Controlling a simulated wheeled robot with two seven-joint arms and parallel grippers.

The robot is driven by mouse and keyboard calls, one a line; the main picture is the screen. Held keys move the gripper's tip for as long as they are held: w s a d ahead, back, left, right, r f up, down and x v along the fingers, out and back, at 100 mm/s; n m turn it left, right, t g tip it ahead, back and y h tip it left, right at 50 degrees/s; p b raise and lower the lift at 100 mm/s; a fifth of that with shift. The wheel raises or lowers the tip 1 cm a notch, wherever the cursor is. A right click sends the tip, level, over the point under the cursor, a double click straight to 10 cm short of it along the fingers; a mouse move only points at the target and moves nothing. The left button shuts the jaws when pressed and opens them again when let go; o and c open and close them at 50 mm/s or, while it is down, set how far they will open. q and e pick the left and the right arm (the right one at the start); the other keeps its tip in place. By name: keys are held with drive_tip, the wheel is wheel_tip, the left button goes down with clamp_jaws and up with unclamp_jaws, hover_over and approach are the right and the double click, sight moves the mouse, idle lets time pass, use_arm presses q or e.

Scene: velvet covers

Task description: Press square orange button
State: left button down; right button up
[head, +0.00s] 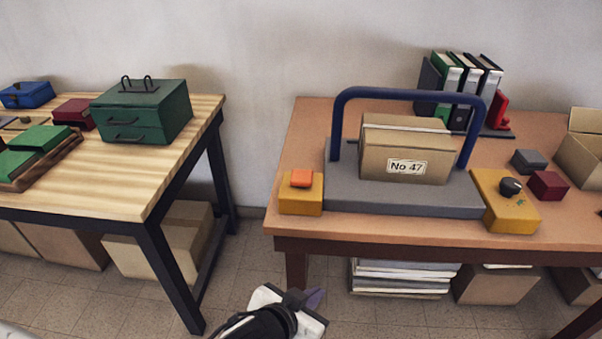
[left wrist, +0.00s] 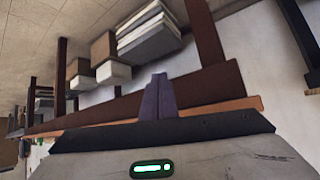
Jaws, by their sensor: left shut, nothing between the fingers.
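The square orange button (head: 301,178) sits on top of a yellow block (head: 300,200) at the front left of the right table. The block is beside a grey platform (head: 405,197). My left gripper (head: 314,298) is in front of that table and lower than its top, below the button in the head view and apart from it. Its purple fingers show in the left wrist view (left wrist: 158,98), shut and empty. The button is not seen in the left wrist view. My right gripper is not in view.
A blue arch (head: 410,95) rises over the platform and a box labelled No 47 (head: 405,150). A second yellow block with a black knob (head: 510,187) stands right of the platform. The table's front edge (head: 400,244) lies between gripper and button. A wooden table (head: 150,185) stands at left.

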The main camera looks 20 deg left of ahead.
use_arm(q)
drive_tip(key=w+a+r+n+t+y, duration=0.1)
drive_tip(key=w+a+r+n+y, duration=0.1)
drive_tip(key=r, duration=0.5)
drive_tip(key=w+a+r+n+t+y, duration=0.1)
drive_tip(key=w+a+r+n+y, duration=0.1)
drive_tip(key=r, duration=0.6)
drive_tip(key=w+a+r+n+t+y, duration=0.2)
drive_tip(key=a+r, duration=0.1)
drive_tip(key=r, duration=0.5)
drive_tip(key=shift+w+a+p, duration=0.15)
drive_tip(key=shift+w+p, duration=0.15)
drive_tip(key=shift+w, duration=0.1)
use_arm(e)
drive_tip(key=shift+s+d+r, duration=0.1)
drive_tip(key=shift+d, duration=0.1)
use_arm(q)
hover_over(302, 178)
drive_tip(key=s, duration=0.2)
drive_tip(key=shift+w+d+f+p, duration=0.1)
drive_tip(key=shift+f+p, duration=0.1)
drive_tip(key=shift+f, duration=0.4)
drive_tip(key=shift+w+d+f+p, duration=0.1)
drive_tip(key=shift+f+p, duration=0.05)
drive_tip(key=shift+f, duration=0.45)
wheel_tip(302, 178, down, 3)
drive_tip(key=shift+r, duration=0.1)
drive_tip(key=shift+f, duration=0.7)
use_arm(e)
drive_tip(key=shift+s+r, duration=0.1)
